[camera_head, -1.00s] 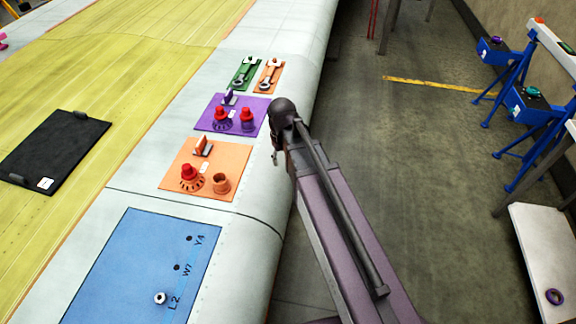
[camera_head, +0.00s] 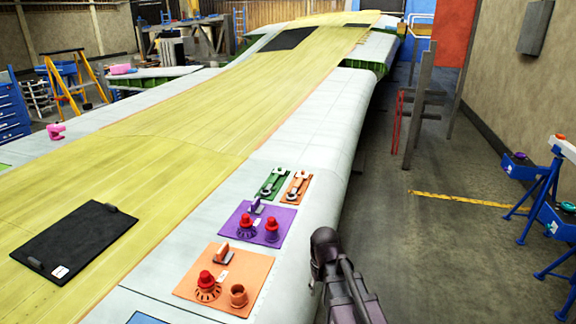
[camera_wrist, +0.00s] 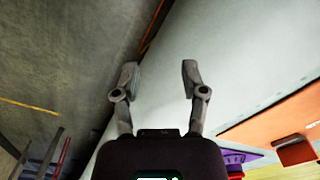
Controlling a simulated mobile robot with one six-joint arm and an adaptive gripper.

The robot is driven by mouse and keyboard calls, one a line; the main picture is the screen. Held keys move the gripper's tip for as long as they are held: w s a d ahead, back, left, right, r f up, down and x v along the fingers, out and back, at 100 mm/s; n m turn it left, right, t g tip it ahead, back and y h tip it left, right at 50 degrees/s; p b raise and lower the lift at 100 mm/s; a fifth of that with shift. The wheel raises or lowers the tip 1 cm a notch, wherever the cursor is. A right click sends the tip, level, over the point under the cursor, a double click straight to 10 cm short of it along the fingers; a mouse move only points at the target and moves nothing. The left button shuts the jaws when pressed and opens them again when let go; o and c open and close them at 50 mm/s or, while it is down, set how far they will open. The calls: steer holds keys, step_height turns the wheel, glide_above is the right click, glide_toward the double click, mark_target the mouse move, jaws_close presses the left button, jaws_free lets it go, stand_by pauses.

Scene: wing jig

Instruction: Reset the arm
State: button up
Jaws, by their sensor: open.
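My gripper (camera_wrist: 159,80) is open and empty in the wrist view, with its two fingers well apart. The pale wing surface (camera_wrist: 225,50) lies beyond the fingers, and nothing is between them. In the head view my arm (camera_head: 345,290) rises from the bottom edge beside the wing's right edge. The gripper itself cannot be made out clearly there.
On the wing lie an orange board (camera_head: 225,297) and a purple board (camera_head: 257,222) with red knobs, green (camera_head: 272,183) and orange (camera_head: 296,188) wrench boards, and a black panel (camera_head: 75,240). Floor (camera_head: 420,260) is clear to the right; blue stands (camera_head: 540,195) stand beyond.

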steer(key=s+d+f+m+b, duration=0.2)
steer(key=s+d+f+b, duration=0.1)
steer(key=s+d+f, duration=0.1)
steer(key=shift+s+d, duration=0.65)
steer(key=shift+s, duration=0.1)
stand_by(0.6)
